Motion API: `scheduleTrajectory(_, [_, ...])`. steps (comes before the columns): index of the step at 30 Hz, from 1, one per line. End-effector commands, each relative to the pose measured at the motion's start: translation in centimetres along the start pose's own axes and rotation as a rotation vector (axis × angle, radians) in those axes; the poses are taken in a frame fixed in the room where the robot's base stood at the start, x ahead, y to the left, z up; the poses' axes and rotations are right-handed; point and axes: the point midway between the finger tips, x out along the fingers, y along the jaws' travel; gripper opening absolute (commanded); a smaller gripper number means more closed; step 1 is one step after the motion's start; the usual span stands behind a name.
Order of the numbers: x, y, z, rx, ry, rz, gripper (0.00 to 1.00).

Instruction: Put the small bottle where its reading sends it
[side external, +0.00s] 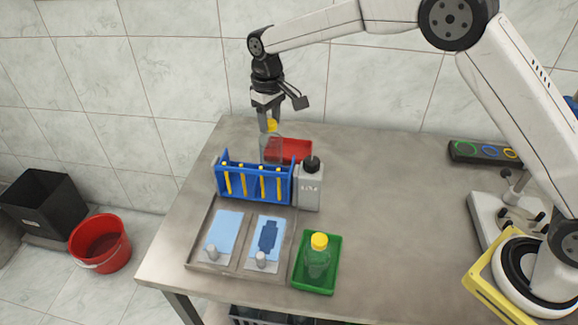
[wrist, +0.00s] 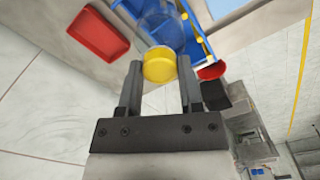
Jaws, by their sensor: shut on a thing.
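My gripper (side external: 268,118) points down above the back left of the table and is shut on the yellow cap (wrist: 160,66) of a small clear bottle (side external: 271,149). The bottle hangs upright behind the blue rack (side external: 255,192), in front of part of the red tray (side external: 298,148); its base is partly hidden. A grey box with a black knob (side external: 309,188) stands at the rack's right end; its small display is too small to read. The wrist view also shows the red tray (wrist: 92,35).
A metal tray (side external: 239,255) in front holds two light-blue pads, one with a dark bottle shape, and two small knobs. A panel with coloured rings (side external: 485,152) lies at the back right. A black bin (side external: 42,207) and red bucket (side external: 100,244) stand on the floor. The table's middle is clear.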

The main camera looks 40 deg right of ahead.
Motion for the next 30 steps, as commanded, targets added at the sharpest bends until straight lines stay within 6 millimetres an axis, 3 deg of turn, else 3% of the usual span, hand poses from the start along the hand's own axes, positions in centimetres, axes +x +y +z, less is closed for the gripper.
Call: scheduleTrajectory(30, [-3.7, 0.0, 0.0, 0.0, 0.003, 0.0, 0.0])
